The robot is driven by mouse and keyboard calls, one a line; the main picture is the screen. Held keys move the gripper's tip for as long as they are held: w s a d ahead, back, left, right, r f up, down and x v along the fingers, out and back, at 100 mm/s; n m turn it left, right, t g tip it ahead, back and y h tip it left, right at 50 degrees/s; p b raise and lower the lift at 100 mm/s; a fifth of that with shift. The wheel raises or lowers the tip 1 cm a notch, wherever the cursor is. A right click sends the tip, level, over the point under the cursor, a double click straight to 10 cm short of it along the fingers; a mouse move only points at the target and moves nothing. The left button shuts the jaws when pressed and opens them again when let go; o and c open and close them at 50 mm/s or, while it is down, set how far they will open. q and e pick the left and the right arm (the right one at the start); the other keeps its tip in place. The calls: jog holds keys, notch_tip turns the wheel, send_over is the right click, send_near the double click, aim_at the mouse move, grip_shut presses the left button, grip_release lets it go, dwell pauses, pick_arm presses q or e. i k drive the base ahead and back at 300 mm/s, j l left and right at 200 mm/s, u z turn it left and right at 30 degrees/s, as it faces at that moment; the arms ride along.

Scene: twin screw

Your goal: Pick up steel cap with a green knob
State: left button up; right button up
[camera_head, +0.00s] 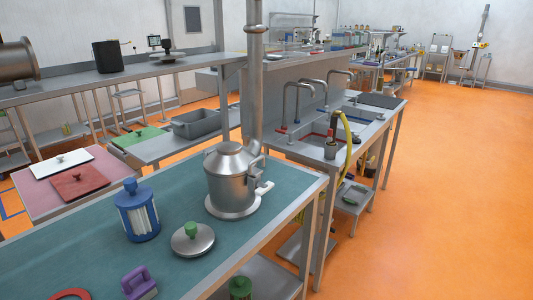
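The steel cap (193,240) lies flat on the teal top of the near table (75,249). It is a round silver disc with a green knob (191,229) standing up from its middle. It sits in front of the steel vessel and to the right of the blue-framed canister, apart from both. Neither of my grippers shows in the head view.
A steel vessel (230,180) with a tall pipe stands behind the cap. A blue-framed canister (138,212) stands to its left. A purple block-like part (138,282) and a red ring (70,295) lie nearer. The table's right edge is close to the cap.

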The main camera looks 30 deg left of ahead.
aim_at(194, 239)
jog(key=u, duration=1.75)
jog(key=i+l+u, duration=0.15)
jog(key=l+u, duration=0.75)
jog(key=i+j, duration=0.05)
